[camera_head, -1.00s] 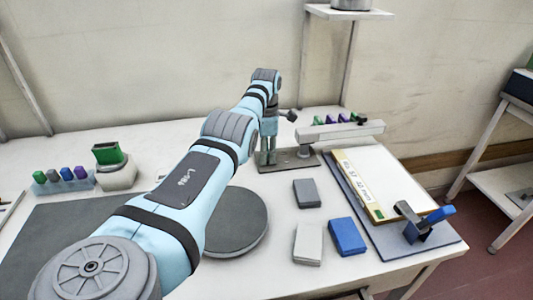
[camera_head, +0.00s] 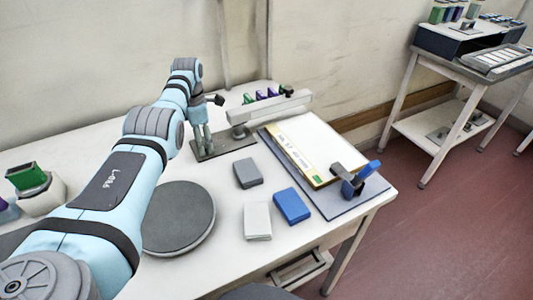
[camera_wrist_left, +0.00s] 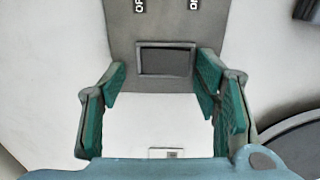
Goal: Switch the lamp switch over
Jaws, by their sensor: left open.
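The lamp switch seems to be the grey plate (camera_head: 232,144) on the bench near the wall, under my left gripper in the head view. In the left wrist view, a grey plate (camera_wrist_left: 122,45) has a dark framed rectangle (camera_wrist_left: 165,60) and two light labels at the top edge, partly cut off; one seems to read OFF, the other ON. My left gripper (camera_head: 203,143) points down over the plate's left part. In the left wrist view its teal-padded fingers (camera_wrist_left: 160,85) are apart, empty between, on either side of the framed rectangle. Which way the switch is set cannot be told.
A grey bar with coloured clips (camera_head: 270,108) stands right of the plate. A round grey disc (camera_head: 180,215), grey block (camera_head: 248,173), white block (camera_head: 257,221) and blue block (camera_head: 291,206) lie nearer. A clipboard (camera_head: 310,150) is on the right. A side table (camera_head: 478,68) stands beyond.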

